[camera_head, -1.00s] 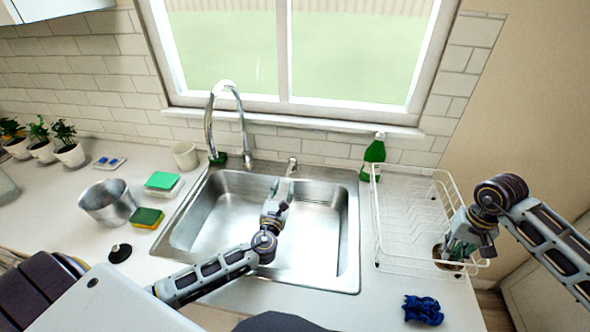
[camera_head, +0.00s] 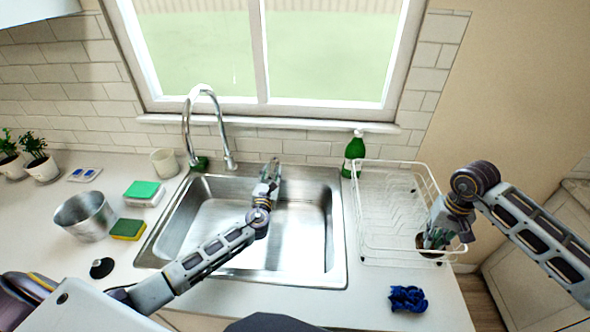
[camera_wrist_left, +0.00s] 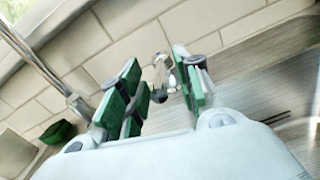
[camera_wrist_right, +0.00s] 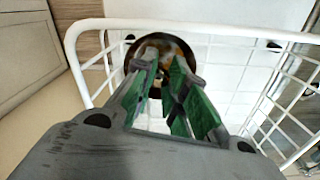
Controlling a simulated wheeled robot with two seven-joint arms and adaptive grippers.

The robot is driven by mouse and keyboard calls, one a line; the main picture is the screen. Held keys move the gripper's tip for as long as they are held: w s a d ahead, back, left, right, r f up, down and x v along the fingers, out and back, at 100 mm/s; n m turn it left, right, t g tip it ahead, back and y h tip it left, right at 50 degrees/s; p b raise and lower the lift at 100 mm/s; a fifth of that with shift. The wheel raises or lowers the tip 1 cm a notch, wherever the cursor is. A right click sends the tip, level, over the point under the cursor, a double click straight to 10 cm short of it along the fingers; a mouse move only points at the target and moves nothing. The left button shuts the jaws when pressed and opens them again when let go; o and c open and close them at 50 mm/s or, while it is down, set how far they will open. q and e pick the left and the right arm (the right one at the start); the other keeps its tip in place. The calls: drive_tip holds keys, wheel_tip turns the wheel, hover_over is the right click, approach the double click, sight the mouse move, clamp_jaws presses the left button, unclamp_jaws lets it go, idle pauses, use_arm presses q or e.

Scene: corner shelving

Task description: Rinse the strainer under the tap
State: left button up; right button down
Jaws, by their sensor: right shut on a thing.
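The tap (camera_head: 229,158) arches over the back left of the steel sink (camera_head: 341,245). My left gripper (camera_head: 269,170) is at the sink's back edge. In the left wrist view its fingers (camera_wrist_left: 160,92) are apart, with the small metal tap lever (camera_wrist_left: 165,72) showing between them; I cannot tell whether they touch it. My right gripper (camera_head: 438,238) is at the dish rack's front right corner, shut on a round brown-rimmed thing (camera_wrist_right: 131,52). Its inside is mottled orange, and the fingers partly hide it. I cannot tell whether this is the strainer.
The white wire dish rack (camera_head: 362,225) stands right of the sink. A green bottle (camera_head: 354,150) is behind it, a blue cloth (camera_head: 408,298) in front. Left of the sink are a metal pot (camera_head: 85,218), sponges (camera_head: 128,229), a black knobbed piece (camera_head: 101,268) and a cup (camera_head: 164,163).

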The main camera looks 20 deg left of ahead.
sight(273, 168)
use_arm(q)
drive_tip(key=shift+x, duration=1.3)
drive_tip(key=shift+c, duration=0.3)
clamp_jaws()
